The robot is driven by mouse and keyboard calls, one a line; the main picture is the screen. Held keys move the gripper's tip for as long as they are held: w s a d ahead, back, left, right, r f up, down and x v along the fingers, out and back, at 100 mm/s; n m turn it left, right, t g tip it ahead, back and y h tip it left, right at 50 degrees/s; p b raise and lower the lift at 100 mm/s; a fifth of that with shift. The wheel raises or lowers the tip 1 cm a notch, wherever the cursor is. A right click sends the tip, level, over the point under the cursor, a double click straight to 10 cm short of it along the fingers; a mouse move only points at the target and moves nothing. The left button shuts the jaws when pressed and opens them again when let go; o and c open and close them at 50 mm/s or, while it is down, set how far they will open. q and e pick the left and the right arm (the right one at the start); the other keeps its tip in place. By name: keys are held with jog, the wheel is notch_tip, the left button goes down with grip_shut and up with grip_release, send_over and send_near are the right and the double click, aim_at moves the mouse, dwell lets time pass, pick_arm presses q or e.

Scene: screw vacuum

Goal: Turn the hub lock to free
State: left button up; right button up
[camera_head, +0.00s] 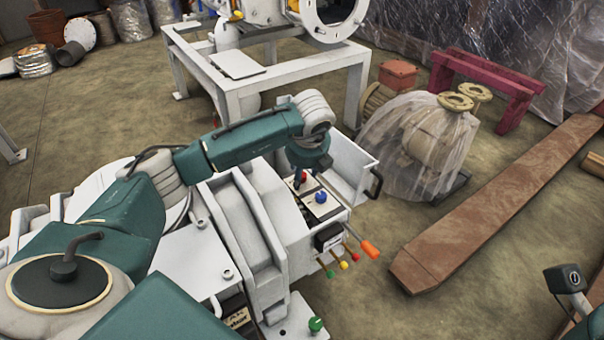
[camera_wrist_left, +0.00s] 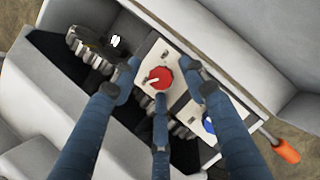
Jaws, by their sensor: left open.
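A red knob (camera_head: 301,176) and a blue knob (camera_head: 321,197) sit on the small panel (camera_head: 313,212) on top of the white machine. No readable label tells which is the hub lock. In the left wrist view the red knob (camera_wrist_left: 161,78) shows a white pointer toward its left side, and the blue knob (camera_wrist_left: 208,124) is partly behind a finger. My left gripper (camera_head: 303,168) is over the red knob, pointing down. Its three fingers (camera_wrist_left: 160,95) are open and spread around the red knob; contact cannot be made out. My right gripper is out of view.
Gear teeth (camera_wrist_left: 85,45) show in an open slot beside the panel. A white hinged cover (camera_head: 345,172) stands open behind the knobs. Levers with coloured balls (camera_head: 343,265) and an orange handle (camera_head: 370,249) stick out in front. A wrapped pump (camera_head: 420,140) stands on the floor right.

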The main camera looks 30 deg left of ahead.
pick_arm(q)
jog(key=shift+r, duration=0.15)
grip_shut()
